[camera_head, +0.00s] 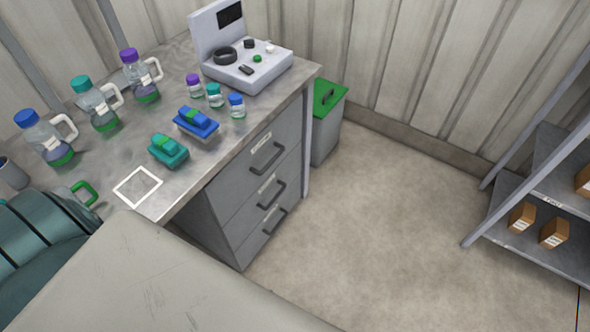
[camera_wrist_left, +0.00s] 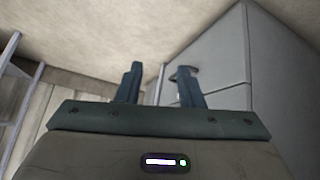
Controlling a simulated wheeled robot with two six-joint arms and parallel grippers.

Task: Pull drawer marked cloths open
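A grey cabinet under the workbench has three stacked drawers in the head view: a top drawer (camera_head: 258,172), a middle drawer (camera_head: 252,212) and a bottom drawer (camera_head: 258,246). Each has a dark bar handle and a small pale label, too small to read, so I cannot tell which is marked cloths. All look shut. In the left wrist view my left gripper (camera_wrist_left: 160,82) is open and empty, its fingers apart. My right gripper is not in view.
The workbench (camera_head: 190,199) carries several bottles, a blue and a teal block-like item, and a grey device (camera_head: 245,72). A green-lidded bin (camera_head: 325,135) stands beyond the cabinet. A shelf rack (camera_head: 520,215) is at right. The floor (camera_head: 390,240) between is clear.

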